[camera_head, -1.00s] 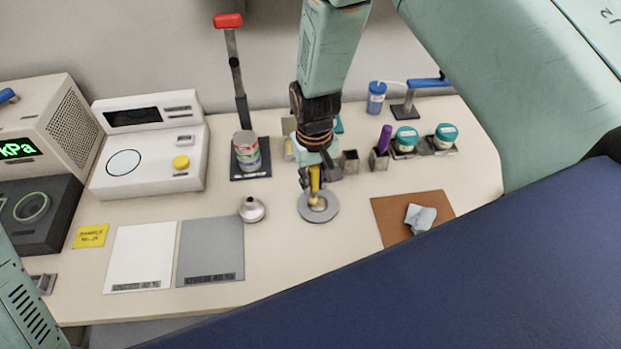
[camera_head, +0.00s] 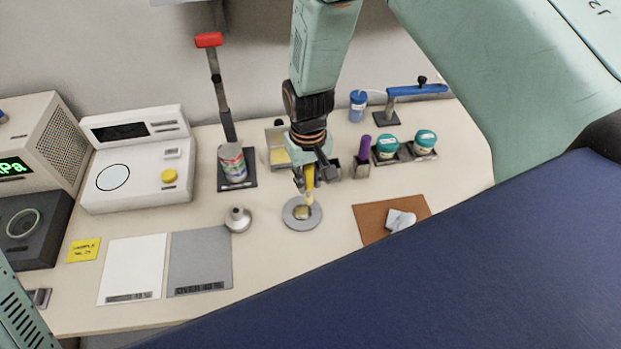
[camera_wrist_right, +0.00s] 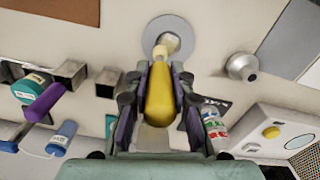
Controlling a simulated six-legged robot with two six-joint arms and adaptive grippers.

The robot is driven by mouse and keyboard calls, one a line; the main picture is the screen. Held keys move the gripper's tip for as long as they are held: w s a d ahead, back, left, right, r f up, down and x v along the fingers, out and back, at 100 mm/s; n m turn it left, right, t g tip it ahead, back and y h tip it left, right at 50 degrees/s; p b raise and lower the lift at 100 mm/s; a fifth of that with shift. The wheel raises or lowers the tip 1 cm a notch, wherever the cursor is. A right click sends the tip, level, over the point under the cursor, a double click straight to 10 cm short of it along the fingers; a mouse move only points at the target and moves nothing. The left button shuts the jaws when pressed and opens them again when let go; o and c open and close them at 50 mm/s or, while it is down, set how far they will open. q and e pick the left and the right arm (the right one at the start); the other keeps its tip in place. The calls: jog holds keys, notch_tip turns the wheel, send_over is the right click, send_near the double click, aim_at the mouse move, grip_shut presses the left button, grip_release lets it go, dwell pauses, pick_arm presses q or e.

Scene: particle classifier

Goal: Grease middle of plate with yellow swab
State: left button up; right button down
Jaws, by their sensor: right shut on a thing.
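The round grey plate (camera_head: 289,219) lies on the table near its middle, with a lighter disc at its centre; it also shows in the right wrist view (camera_wrist_right: 184,30). My right gripper (camera_head: 305,185) is shut on the yellow swab (camera_head: 309,179), which points down at the plate. In the right wrist view the swab's yellow handle (camera_wrist_right: 160,95) sits between the fingers, and its pale tip is over the plate's centre. I cannot tell for sure whether the tip touches. My left gripper is not in view.
A metal funnel-like piece (camera_head: 238,219) stands left of the plate. A brown mat (camera_head: 372,222) with a crumpled cloth (camera_head: 400,219) lies to the right. Behind are a purple-handled tool (camera_head: 363,151) in a holder, teal-lidded jars (camera_head: 387,147) and a striped can (camera_head: 232,162). White and grey sheets lie front left.

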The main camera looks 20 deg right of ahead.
aim_at(310, 167)
notch_tip(310, 167, up, 2)
jog(key=shift+r+p, duration=0.1)
jog(key=shift+p, duration=0.55)
jog(key=shift+d+r+p, duration=0.3)
jog(key=shift+r+p, duration=0.45)
jog(key=shift+r, duration=0.05)
jog(key=shift+a, duration=0.3)
jog(key=shift+d, duration=0.3)
jog(key=shift+a, duration=0.15)
jog(key=shift+s, duration=0.15)
